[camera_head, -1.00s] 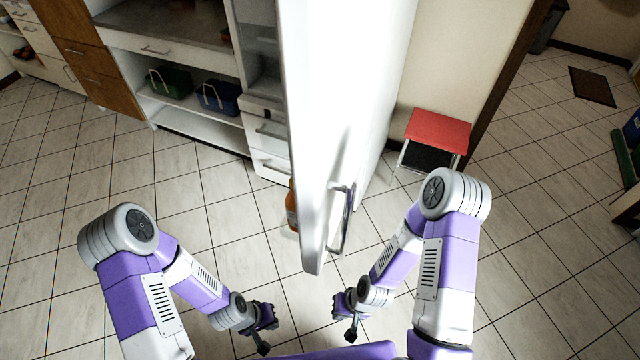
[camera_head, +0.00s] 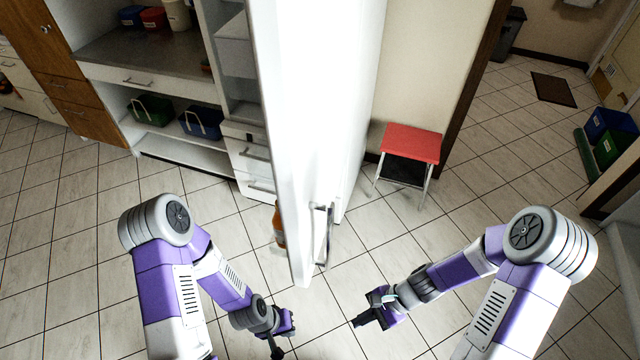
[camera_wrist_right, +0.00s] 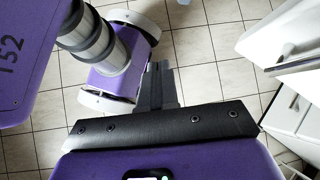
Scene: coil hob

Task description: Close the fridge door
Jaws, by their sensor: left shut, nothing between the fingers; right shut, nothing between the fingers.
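The white fridge door (camera_head: 302,150) stands open in the middle of the head view, its free edge towards me. Its upright bar handle (camera_head: 326,236) is on the right face. An orange-brown bottle (camera_head: 279,226) shows on the door's inner side, to the left. My left gripper (camera_head: 282,330) is shut and empty, below and slightly left of the door's bottom end. My right gripper (camera_head: 358,322) is shut and empty, below and to the right of the handle, apart from the door. It points left.
White drawers (camera_head: 252,165) show left of the door. A red-topped stool (camera_head: 410,143) stands to the right, by the wall. A shelf unit with a green bin (camera_head: 152,110) and a blue bin (camera_head: 203,122) is at the left. The tiled floor around my grippers is clear.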

